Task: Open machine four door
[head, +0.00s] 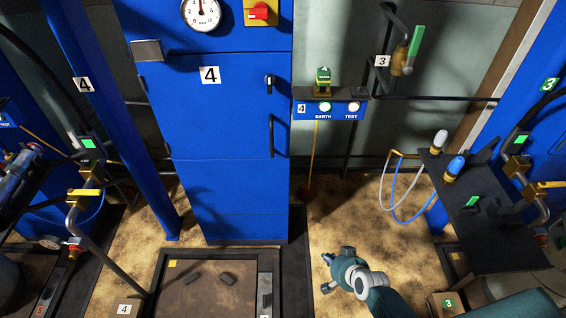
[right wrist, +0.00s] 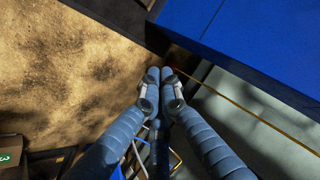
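The machine four door (head: 225,110) is the blue front of a tall cabinet marked 4. It looks closed. A dark vertical handle (head: 272,136) sits on its right edge, with a small dark latch (head: 269,82) above it. My right gripper (head: 330,272) is below and to the right of the door, apart from the handle and over the stained floor. Its fingers look spread and empty in the head view. In the right wrist view the gripper's ribbed fingers (right wrist: 160,78) point ahead, and nothing shows between them. My left gripper is not in view.
A small panel (head: 325,108) with EARTH and TEST lights stands right of the door. A dark side table (head: 480,215) with hoses is at the right. A low dark-framed platform (head: 210,253) lies before the cabinet. Pipes and valves (head: 85,195) are at the left.

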